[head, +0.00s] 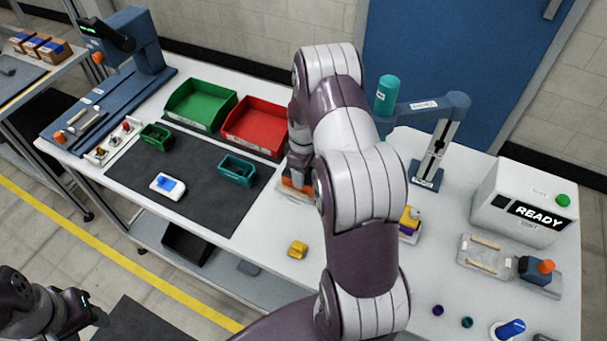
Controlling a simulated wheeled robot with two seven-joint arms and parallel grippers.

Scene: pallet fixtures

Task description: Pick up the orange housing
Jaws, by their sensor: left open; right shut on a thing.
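The orange housing (296,187) shows only in part, at the middle of the white table, just right of the dark mat. My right arm covers much of it. My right gripper (298,178) points down at it and is shut on it, though its fingertips are mostly hidden behind the arm. I cannot tell whether the housing is clear of the surface. My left gripper (92,314) is open and empty at the lower left, away from the table.
A green bin (200,104) and a red bin (256,127) stand at the back. The dark mat (205,185) holds small green and teal trays and a white-blue device (167,186). A yellow part (298,249) lies near the front edge. A tester reading READY (525,205) stands right.

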